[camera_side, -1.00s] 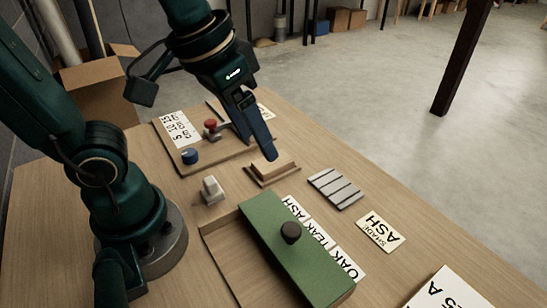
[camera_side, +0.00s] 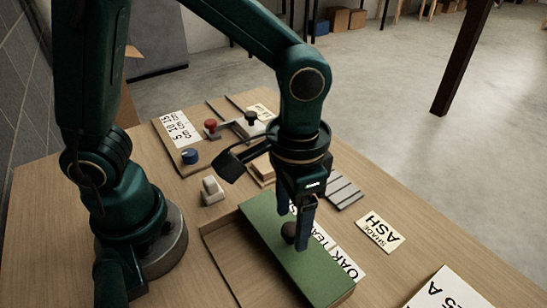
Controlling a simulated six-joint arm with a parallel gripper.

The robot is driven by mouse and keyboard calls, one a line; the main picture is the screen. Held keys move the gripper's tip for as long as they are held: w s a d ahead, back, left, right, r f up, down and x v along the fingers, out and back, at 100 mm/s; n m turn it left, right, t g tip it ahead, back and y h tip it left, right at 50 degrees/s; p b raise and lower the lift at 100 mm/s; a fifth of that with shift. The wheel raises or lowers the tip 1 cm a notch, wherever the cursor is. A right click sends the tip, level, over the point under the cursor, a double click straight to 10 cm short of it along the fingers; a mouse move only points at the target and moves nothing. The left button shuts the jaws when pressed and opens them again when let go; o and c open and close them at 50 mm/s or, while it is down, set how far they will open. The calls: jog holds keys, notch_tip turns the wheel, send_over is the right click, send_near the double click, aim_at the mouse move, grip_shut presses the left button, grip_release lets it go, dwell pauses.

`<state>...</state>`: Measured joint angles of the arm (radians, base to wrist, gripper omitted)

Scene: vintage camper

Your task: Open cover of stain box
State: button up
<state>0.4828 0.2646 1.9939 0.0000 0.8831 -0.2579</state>
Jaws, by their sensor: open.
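The stain box (camera_side: 213,258) is a wooden box on the table with a green cover (camera_side: 318,273) over its right part. The left part of the box is uncovered and looks empty inside. A dark round knob (camera_side: 289,233) stands on the cover. My gripper (camera_side: 293,230) points down over the cover, with its blue fingers open on either side of the knob. I cannot tell whether the fingers touch it.
Grey strips (camera_side: 344,192) and an ASH card (camera_side: 381,232) lie to the right.

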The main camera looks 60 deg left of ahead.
jog(key=shift+f, duration=0.45)
grip_shut()
jog(key=shift+r, duration=0.1)
dwell(1.0)
